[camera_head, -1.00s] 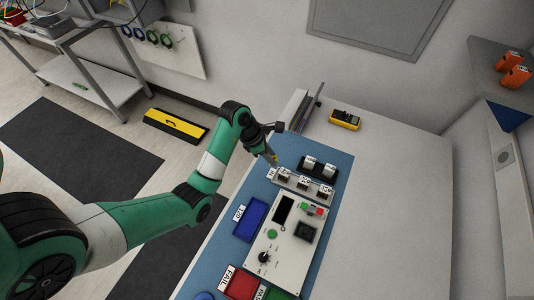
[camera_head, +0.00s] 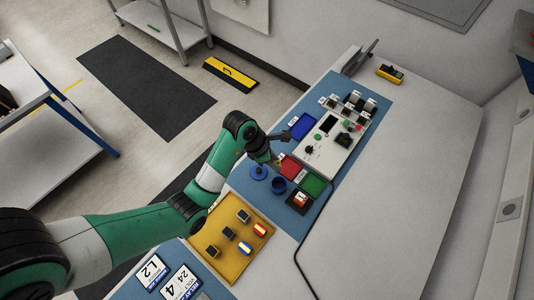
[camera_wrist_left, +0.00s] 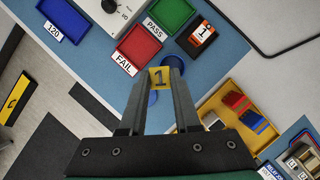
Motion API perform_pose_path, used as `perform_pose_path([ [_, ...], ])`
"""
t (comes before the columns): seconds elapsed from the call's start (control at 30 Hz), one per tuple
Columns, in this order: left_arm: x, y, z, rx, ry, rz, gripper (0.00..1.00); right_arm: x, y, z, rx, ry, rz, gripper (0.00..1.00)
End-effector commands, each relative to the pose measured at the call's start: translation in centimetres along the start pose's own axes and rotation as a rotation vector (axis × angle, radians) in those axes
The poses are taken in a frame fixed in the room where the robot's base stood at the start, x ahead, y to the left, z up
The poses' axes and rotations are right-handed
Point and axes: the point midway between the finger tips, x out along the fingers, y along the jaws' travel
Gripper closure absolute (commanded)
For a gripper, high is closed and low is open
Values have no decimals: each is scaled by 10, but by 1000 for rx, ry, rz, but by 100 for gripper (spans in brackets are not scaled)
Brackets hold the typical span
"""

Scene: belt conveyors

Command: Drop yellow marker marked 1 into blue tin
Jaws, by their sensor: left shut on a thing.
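My left gripper (camera_wrist_left: 158,82) is shut on the yellow marker marked 1 (camera_wrist_left: 159,77), whose number faces the wrist camera. In the head view the left gripper (camera_head: 275,162) is above the bench beside the red tray. The blue tin (camera_head: 279,184) stands open on the blue mat, just below the gripper in the picture. A round blue lid (camera_head: 258,173) lies to its left. In the wrist view the tin (camera_wrist_left: 174,62) is partly hidden behind the fingers and marker. The marker is apart from the tin's mouth as far as I can tell. My right gripper is not in view.
Red FAIL (camera_head: 289,168) and green PASS (camera_head: 313,184) trays lie close by. A yellow tray (camera_head: 215,262) holds several parts. A control panel (camera_head: 328,142) and blue tray (camera_head: 302,126) lie farther back.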

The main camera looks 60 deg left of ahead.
Motion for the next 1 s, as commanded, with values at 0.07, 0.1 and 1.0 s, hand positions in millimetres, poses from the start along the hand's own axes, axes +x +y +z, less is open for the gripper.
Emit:
perform_pose_path([
  [0.07,0,-10,6,23,3,-13,100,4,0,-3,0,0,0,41],
  [0.1,0,-12,7,28,3,-15,100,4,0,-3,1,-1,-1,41],
  [1.0,57,-14,-16,31,3,-17,100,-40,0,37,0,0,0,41],
])
